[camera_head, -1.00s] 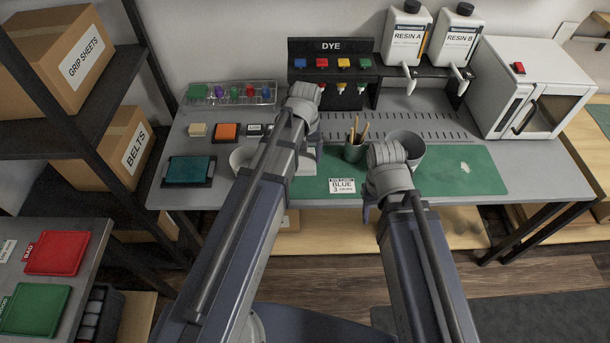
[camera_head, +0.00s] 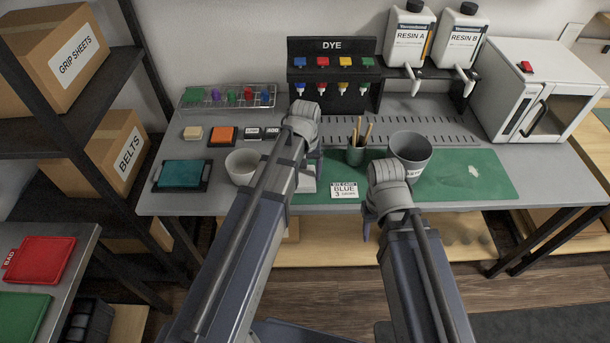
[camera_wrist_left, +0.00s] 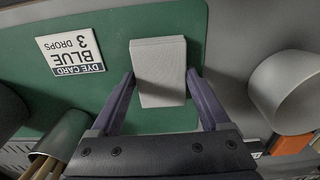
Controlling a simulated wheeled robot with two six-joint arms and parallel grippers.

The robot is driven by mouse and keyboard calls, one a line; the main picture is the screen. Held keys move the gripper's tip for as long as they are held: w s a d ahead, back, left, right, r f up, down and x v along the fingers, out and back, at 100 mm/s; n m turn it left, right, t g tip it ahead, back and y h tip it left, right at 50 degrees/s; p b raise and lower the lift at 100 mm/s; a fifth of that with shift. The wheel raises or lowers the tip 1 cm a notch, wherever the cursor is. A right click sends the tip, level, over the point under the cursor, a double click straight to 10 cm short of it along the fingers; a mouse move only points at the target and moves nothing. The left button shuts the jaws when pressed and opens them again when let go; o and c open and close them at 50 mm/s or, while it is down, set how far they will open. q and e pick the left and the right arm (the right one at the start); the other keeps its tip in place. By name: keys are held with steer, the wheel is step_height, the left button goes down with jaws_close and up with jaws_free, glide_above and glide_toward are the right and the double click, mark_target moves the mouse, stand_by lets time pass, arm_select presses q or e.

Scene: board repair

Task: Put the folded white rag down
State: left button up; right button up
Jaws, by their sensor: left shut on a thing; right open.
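The folded white rag (camera_wrist_left: 160,72) is a pale, thick rectangle in the left wrist view. My left gripper (camera_wrist_left: 162,84) is shut on it, one finger along each side. The green mat lies under the rag; I cannot tell whether the rag touches it. In the head view my left gripper (camera_head: 312,168) is over the mat's left part, and a pale bit of the rag (camera_head: 307,182) shows beside it. My right gripper (camera_head: 368,222) is open at the table's front edge, its fingers mostly hidden by its wrist.
The green mat (camera_head: 470,185) has bare room at right. A dye card (camera_head: 344,190) lies right of the rag. A white cup (camera_head: 243,166) stands left, near a teal pad (camera_head: 182,174).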

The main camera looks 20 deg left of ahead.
mark_target(305, 176)
arm_select(q)
steer(key=shift+f, duration=0.2)
steer(key=o, duration=1)
steer(key=shift+o, duration=0.2)
steer(key=shift+r, duration=0.1)
step_height(305, 176, up, 12)
steer(key=p, duration=1.2)
steer(key=s+d+m+y, duration=0.1)
steer(key=s+d+m, duration=0.6)
steer(key=s+d, duration=0.3)
steer(key=s, duration=0.4)
steer(key=shift+s+d+r, duration=0.2)
steer(key=shift+d, duration=0.05)
